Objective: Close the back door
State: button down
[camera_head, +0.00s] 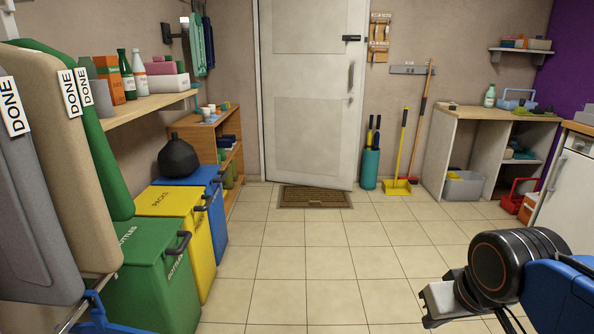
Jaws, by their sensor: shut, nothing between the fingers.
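The back door (308,120) is a white panelled door in the far wall. It looks slightly ajar: its bottom edge slants toward the room at the right, while its left edge stays close to the frame. A lever handle (351,84) and a dark latch (350,38) sit near its right edge. My gripper (438,302) shows at the lower right, at the end of my dark wrist. It is shut and empty, far from the door.
A brown doormat (315,197) lies before the door. Green (150,285), yellow (180,225) and blue bins line the left. A yellow broom and dustpan (398,186) and a teal holder (370,169) stand right of the door. The tiled floor between is clear.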

aim_at(310, 75)
jog(key=i, duration=3.4)
